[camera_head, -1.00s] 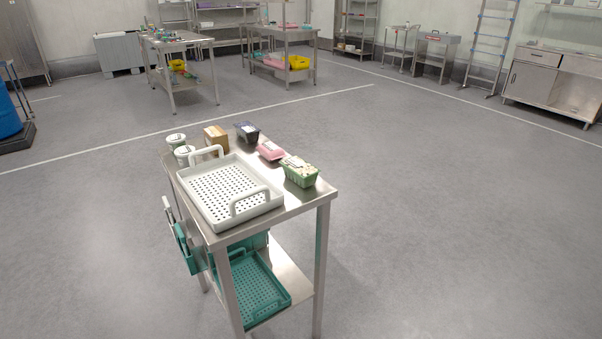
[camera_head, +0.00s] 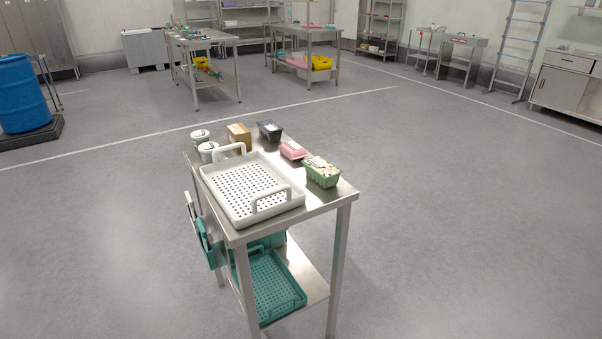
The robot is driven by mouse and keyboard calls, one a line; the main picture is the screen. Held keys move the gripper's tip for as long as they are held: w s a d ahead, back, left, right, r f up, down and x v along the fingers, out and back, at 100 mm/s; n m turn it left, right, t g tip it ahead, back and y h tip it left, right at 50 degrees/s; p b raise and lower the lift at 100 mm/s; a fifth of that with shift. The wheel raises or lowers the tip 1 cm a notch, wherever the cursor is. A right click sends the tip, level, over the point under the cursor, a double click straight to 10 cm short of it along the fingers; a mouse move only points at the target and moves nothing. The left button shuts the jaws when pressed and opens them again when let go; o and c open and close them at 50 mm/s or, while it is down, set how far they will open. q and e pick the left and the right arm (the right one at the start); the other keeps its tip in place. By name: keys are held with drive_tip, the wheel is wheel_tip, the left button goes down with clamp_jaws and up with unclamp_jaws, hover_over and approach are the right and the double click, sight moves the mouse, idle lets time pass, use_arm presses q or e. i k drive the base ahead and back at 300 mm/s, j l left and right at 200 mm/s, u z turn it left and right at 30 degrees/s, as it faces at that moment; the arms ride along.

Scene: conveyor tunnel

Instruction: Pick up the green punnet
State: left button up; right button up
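The green punnet (camera_head: 322,175) stands upright near the right corner of a small steel table (camera_head: 325,197). It has a pale top with a white label. A white perforated tray (camera_head: 226,203) with two raised handles is to its left, and a pink pack (camera_head: 293,149) is just behind it. Neither of my grippers shows in this view.
Also on the table are a dark punnet (camera_head: 269,130), a brown box (camera_head: 239,134) and two white tubs (camera_head: 208,151). A teal tray (camera_head: 276,290) is on the lower shelf. A blue drum (camera_head: 22,95) stands far left. The floor around the table is clear.

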sight(326, 175)
drive_tip(key=u, duration=0.35)
drive_tip(key=i+l+u, duration=0.1)
drive_tip(key=u, duration=0.25)
drive_tip(key=l+u, duration=0.2)
drive_tip(key=u, duration=0.15)
drive_tip(key=i+l+u, duration=0.1)
drive_tip(key=l+u, duration=0.35)
drive_tip(key=l, duration=0.25)
drive_tip(key=l+u, duration=0.4)
drive_tip(key=l, duration=0.35)
drive_tip(key=l+u, duration=0.15)
drive_tip(key=l, duration=0.35)
drive_tip(key=k+l+u, duration=0.1)
drive_tip(key=l, duration=0.4)
drive_tip(key=k+l+u, duration=0.15)
drive_tip(key=l, duration=0.35)
drive_tip(key=k+l, duration=0.1)
drive_tip(key=l, duration=0.35)
drive_tip(key=k+l, duration=0.1)
drive_tip(key=l, duration=0.35)
drive_tip(key=k+l, duration=0.1)
drive_tip(key=l, duration=0.3)
drive_tip(key=k+l, duration=0.1)
drive_tip(key=l, duration=0.35)
drive_tip(key=k+l, duration=0.15)
drive_tip(key=l, duration=0.3)
